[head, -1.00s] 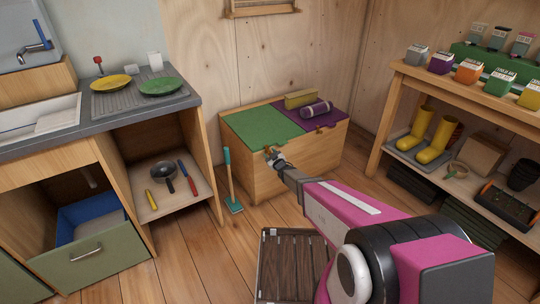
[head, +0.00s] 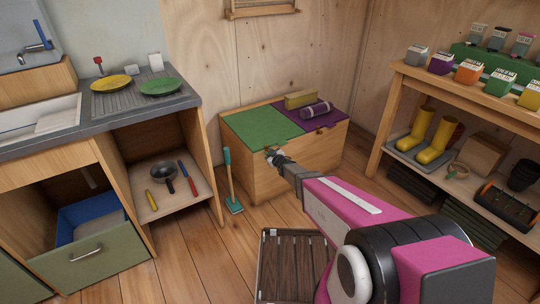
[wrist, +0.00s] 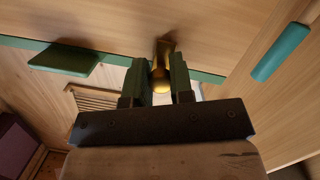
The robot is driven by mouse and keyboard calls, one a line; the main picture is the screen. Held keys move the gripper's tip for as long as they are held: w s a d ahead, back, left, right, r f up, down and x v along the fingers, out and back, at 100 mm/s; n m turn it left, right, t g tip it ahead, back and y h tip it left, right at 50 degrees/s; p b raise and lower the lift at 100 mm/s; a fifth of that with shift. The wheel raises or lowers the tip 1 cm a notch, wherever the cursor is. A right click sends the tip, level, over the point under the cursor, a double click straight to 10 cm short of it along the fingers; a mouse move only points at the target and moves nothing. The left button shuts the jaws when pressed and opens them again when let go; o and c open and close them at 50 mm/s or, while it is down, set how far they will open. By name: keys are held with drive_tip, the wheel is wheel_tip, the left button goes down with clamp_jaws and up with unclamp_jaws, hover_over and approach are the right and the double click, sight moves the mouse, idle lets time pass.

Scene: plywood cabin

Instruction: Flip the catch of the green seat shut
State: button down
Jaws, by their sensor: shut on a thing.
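The green seat (head: 262,128) is the left lid of a wooden bench box against the back wall, and it lies flat and down. Its brass catch (wrist: 162,68) is at the front edge, between my two fingers in the wrist view. My gripper (wrist: 160,82) is shut on the catch, with one finger on each side of it. In the head view my gripper (head: 271,154) is at the front top edge of the box, and it largely hides the catch. I cannot tell how far the catch is turned.
A purple seat (head: 334,113) beside the green one carries a rolled purple bundle (head: 315,109) and a yellowish block (head: 299,99). A teal-handled tool (head: 230,177) stands at the box's left. A slatted dark crate (head: 290,262) lies on the floor below my arm.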

idle(0.3)
drive_tip(key=c, duration=1)
unclamp_jaws()
drive_tip(key=v, duration=1)
drive_tip(key=shift+s+r, duration=0.15)
drive_tip(key=shift+s, duration=0.2)
drive_tip(key=shift+d, duration=0.15)
